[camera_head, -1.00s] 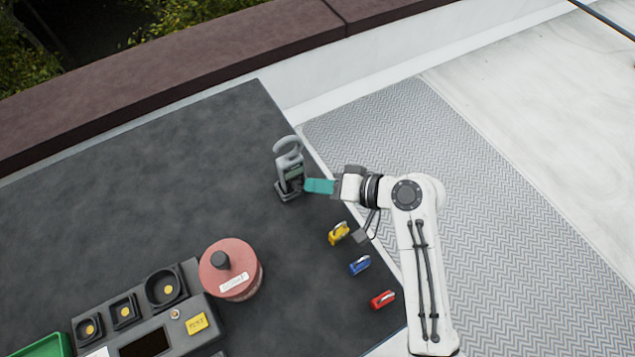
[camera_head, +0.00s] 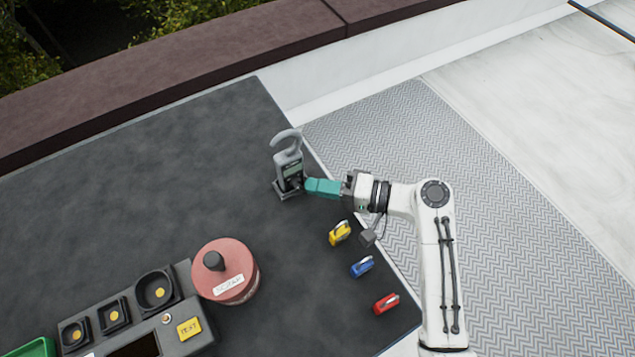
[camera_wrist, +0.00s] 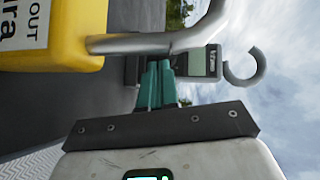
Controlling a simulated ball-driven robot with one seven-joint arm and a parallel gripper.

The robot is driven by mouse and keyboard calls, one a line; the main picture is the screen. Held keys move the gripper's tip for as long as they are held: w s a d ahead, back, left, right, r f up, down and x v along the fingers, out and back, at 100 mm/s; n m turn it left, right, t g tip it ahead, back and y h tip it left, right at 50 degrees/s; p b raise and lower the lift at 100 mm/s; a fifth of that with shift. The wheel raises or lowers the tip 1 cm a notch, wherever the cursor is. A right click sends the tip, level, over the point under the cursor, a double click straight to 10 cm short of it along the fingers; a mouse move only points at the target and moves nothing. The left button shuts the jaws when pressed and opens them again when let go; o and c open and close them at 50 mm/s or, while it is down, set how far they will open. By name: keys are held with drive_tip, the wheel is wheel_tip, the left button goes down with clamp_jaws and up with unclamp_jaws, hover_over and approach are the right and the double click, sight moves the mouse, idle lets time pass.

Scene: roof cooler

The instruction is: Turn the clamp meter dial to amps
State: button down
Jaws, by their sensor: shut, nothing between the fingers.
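The grey clamp meter (camera_head: 289,168) stands upright on a dark base near the table's right edge, its hooked jaw on top. In the wrist view the meter's body and screen (camera_wrist: 203,61) show past my fingers, with the curved jaw to the right. My gripper (camera_head: 308,186) has teal fingers, shut and empty, with tips at the meter's lower right side. The tips also show at the meter in the wrist view (camera_wrist: 160,66). I cannot tell whether they touch the dial. The dial and its setting are hidden or too small to read.
A yellow padlock (camera_head: 340,232), a blue padlock (camera_head: 361,266) and a red padlock (camera_head: 386,303) lie along the right edge. The yellow one looms close in the wrist view (camera_wrist: 45,35). The table's back left is clear.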

drive_tip(key=shift+f+m+y+b, duration=0.35)
drive_tip(key=shift+m+y+b, duration=0.25)
drive_tip(key=shift+b, duration=0.05)
